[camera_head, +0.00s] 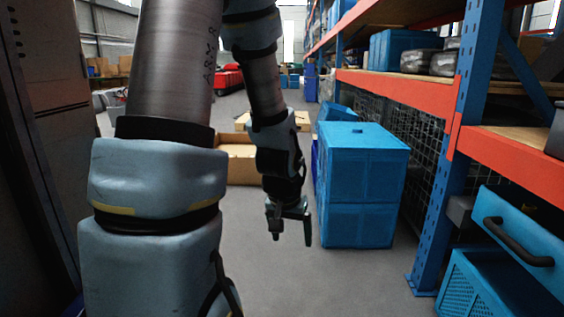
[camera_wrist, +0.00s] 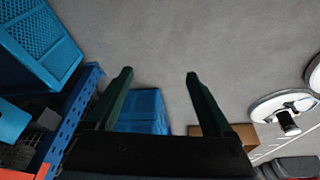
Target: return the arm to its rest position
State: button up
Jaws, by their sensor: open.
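My gripper (camera_head: 290,236) hangs at the end of my arm, pointing down over the grey floor, left of a stack of blue crates (camera_head: 363,180). In the wrist view my gripper (camera_wrist: 160,78) has its two dark green fingers wide apart, with only bare floor between the tips. Nothing is held. My arm comes down from the top of the head view, bent, with its forearm hanging in front of the aisle. My wrist is apart from the crates in the picture.
An orange and blue shelving rack (camera_head: 455,130) lines the right side, with a blue crate (camera_head: 500,285) low at the front. A cardboard box (camera_head: 240,165) stands behind my arm. A dark cabinet (camera_head: 45,130) is on the left. The floor (camera_head: 290,285) below my gripper is clear.

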jog(key=s+a+r+n+g+y, duration=0.1)
jog(key=s+a+r, duration=0.2)
jog(key=a, duration=0.2)
jog(key=s+a+r+n+g, duration=0.1)
jog(key=s+a+r+n, duration=0.15)
jog(key=a, duration=0.25)
notch_tip(320, 180, up, 27)
jog(key=p, duration=2.7)
jog(key=shift+d+m+p, duration=0.3)
jog(key=shift+m+p, duration=0.1)
jog(key=shift+m, duration=0.05)
